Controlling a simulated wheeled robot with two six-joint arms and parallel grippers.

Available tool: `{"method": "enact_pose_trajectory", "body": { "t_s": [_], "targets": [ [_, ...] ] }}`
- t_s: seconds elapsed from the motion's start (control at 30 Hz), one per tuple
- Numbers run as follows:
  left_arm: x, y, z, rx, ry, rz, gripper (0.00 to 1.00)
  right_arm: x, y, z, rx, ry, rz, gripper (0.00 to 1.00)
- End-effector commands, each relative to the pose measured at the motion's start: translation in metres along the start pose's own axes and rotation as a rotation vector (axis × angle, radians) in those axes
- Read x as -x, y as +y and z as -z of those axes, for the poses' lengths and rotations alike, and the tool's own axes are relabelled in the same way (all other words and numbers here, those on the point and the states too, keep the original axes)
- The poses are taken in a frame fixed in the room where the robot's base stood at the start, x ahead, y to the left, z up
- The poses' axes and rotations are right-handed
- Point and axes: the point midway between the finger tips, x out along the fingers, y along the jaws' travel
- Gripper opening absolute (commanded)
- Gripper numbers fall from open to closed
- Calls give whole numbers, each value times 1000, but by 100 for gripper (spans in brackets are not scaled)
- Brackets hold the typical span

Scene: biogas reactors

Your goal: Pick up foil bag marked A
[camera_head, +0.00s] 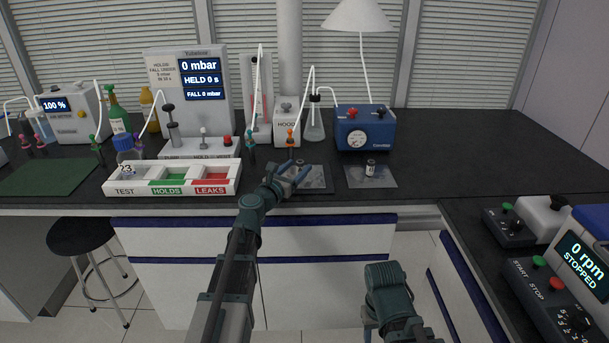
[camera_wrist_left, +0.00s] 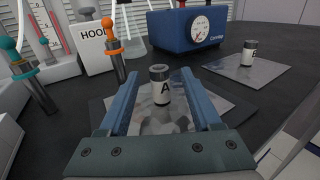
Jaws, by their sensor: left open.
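The foil bag marked A is a silver pouch (camera_head: 318,178) lying flat on a dark mat on the bench. Its upright black-and-white cap marked A (camera_wrist_left: 160,92) shows in the left wrist view. My left gripper (camera_head: 290,172) is open over the near-left part of the bag. In the left wrist view its two blue fingers stand on either side of the cap, with gaps on both sides. The gripper hides part of the bag in the head view. Part of my right arm is at the bottom of the head view; its fingers do not show.
A second foil bag (camera_head: 371,175) with a similar cap (camera_wrist_left: 249,52) lies to the right. Behind stand the HOOD block (camera_head: 287,112), an orange-topped post (camera_wrist_left: 115,52) and a blue gauge box (camera_head: 365,128). A white TEST/HOLDS/LEAKS tray (camera_head: 172,190) is at left.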

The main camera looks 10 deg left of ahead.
Motion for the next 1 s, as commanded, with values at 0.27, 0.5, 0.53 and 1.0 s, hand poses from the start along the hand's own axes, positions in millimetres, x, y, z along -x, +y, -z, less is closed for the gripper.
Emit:
{"method": "enact_pose_trajectory", "body": {
  "t_s": [0.27,0.5,0.53,1.0],
  "targets": [
    [-1,0,0,0,0,-1,54,0,0,0,0,0,0,50],
    [-1,0,0,0,0,-1,11,0,0,0,0,0,0,50],
    [-1,0,0,0,0,-1,6,0,0,0,0,0,0,50],
    [-1,0,-1,0,0,0,0,1,0,0,0,0,0,50]
  ]
}}
